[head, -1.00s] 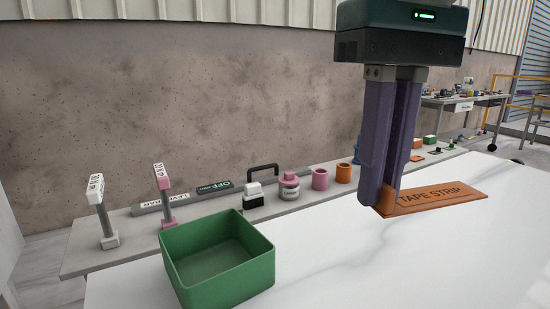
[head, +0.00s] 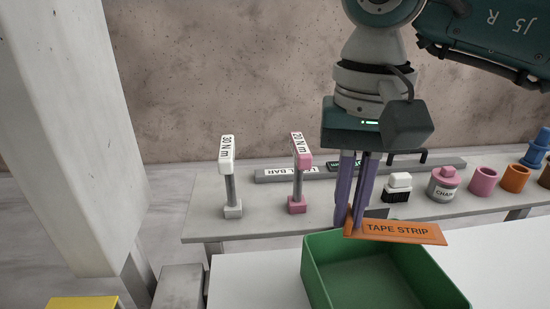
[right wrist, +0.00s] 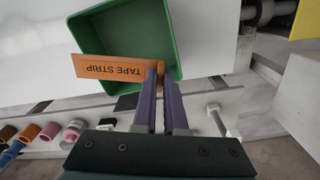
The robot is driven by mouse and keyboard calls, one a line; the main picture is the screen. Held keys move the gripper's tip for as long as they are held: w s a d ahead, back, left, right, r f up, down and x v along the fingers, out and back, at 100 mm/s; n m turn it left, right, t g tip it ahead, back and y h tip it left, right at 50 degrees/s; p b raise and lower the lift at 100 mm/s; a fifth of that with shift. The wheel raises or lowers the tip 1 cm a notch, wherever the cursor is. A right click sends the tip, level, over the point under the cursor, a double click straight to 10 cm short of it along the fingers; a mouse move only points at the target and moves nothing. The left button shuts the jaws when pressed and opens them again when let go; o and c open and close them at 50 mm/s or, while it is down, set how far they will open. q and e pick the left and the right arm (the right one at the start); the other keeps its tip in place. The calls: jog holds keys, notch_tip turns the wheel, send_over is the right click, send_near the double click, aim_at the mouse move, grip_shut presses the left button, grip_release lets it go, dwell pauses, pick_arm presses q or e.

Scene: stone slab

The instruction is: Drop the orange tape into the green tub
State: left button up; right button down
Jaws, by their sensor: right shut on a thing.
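The orange tape (head: 405,233) is a flat strip lettered TAPE STRIP. My right gripper (head: 352,222) is shut on its left end and holds it out to the right, above the far part of the green tub (head: 315,270). The tub is a square open box on the white slab, and the inside that shows is empty. In the right wrist view the tape (right wrist: 105,68) crosses over the tub (right wrist: 165,25), and one end reaches past the tub's left wall. My left gripper is in neither view.
A pale column (head: 75,130) stands at the left. White slab surface is free beside the tub.

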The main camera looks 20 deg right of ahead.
notch_tip(320, 180, down, 3)
jog(key=shift+s+f+b, duration=0.15)
jog(key=shift+f+b, duration=0.05)
jog(key=shift+b, duration=0.75)
jog(key=shift+f+b, duration=0.75)
jog(key=shift+f, duration=0.5)
jog(key=c, duration=0.9)
grip_release()
jog(key=shift+r, duration=0.1)
